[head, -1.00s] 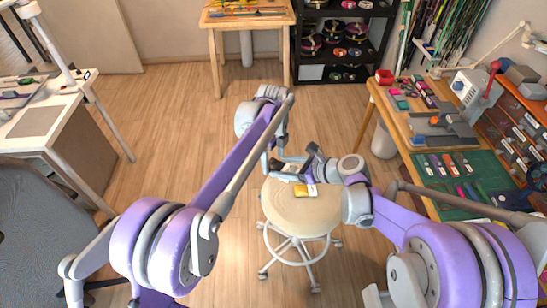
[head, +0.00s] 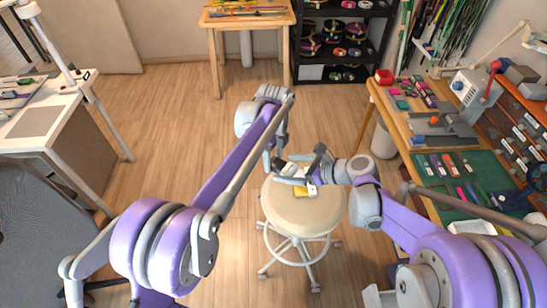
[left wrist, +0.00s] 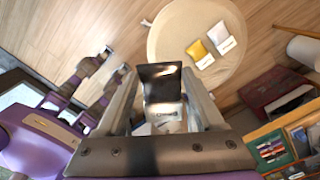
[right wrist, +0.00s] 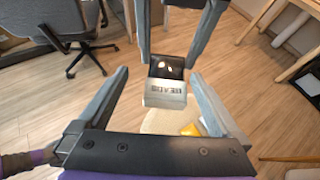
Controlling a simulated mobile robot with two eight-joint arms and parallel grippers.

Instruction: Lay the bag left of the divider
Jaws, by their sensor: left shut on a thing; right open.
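A small bag (right wrist: 166,84) with a dark part and a pale, lettered part is held in my left gripper (left wrist: 160,85), above the stool. The bag also shows between the left fingers in the left wrist view (left wrist: 162,84). My right gripper (right wrist: 158,82) is open; its fingers stand either side of the bag in the right wrist view, with no contact visible. In the head view both grippers are close together over the stool, and the held bag is hard to make out. I cannot pick out the divider in any view.
The round stool (head: 290,213) carries a yellow bag (left wrist: 197,50) and a white bag (left wrist: 222,38). A workbench (head: 378,97) with a green mat (head: 483,171) and tools stands at right. A white desk (head: 45,125) stands at left. The floor between is mostly clear.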

